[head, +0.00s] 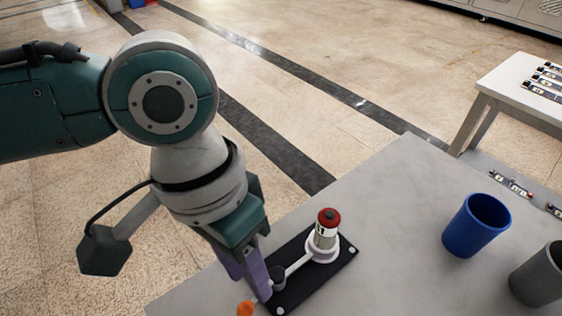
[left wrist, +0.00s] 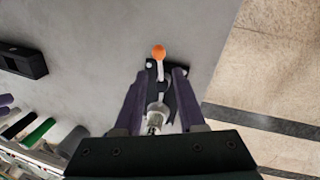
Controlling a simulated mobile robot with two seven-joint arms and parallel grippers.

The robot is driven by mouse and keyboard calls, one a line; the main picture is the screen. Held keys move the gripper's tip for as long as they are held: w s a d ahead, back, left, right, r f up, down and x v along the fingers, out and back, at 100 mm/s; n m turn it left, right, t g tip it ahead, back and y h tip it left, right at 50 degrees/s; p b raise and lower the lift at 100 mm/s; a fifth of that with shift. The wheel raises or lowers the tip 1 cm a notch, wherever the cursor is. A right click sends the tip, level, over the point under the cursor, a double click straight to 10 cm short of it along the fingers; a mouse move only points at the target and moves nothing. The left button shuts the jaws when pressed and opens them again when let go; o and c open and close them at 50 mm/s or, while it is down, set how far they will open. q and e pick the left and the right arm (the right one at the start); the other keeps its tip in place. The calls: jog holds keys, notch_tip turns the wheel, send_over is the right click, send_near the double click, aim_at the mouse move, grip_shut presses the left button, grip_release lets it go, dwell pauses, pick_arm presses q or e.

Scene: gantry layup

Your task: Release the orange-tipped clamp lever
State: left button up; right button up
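The clamp has a black base plate (head: 320,274) on the grey table, with a white arm reaching to a red-capped metal cylinder (head: 326,236) that stands upright. Its lever ends in an orange tip (head: 244,308), which also shows in the left wrist view (left wrist: 158,52). My left gripper (head: 256,285) points down at the lever end of the clamp. In the left wrist view its two fingers are apart, one on each side of the clamp, with the orange tip beyond them. Whether a finger touches the lever cannot be told. My right gripper is not in view.
A blue cup (head: 477,226) and a grey cup (head: 540,275) stand to the right on the table. A white side table (head: 510,75) holds several small parts. In the left wrist view, a black block (left wrist: 22,62) lies on the left. The table between clamp and blue cup is clear.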

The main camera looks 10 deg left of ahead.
pick_arm(q)
jog(key=shift+s+d+f, duration=0.1)
jog(key=shift+d+f, duration=0.05)
jog(key=shift+f, duration=0.7)
jog(key=shift+s+d+f, duration=0.1)
jog(key=shift+d+f, duration=0.05)
jog(key=shift+f, duration=0.65)
jog(key=shift+c, duration=0.3)
grip_shut()
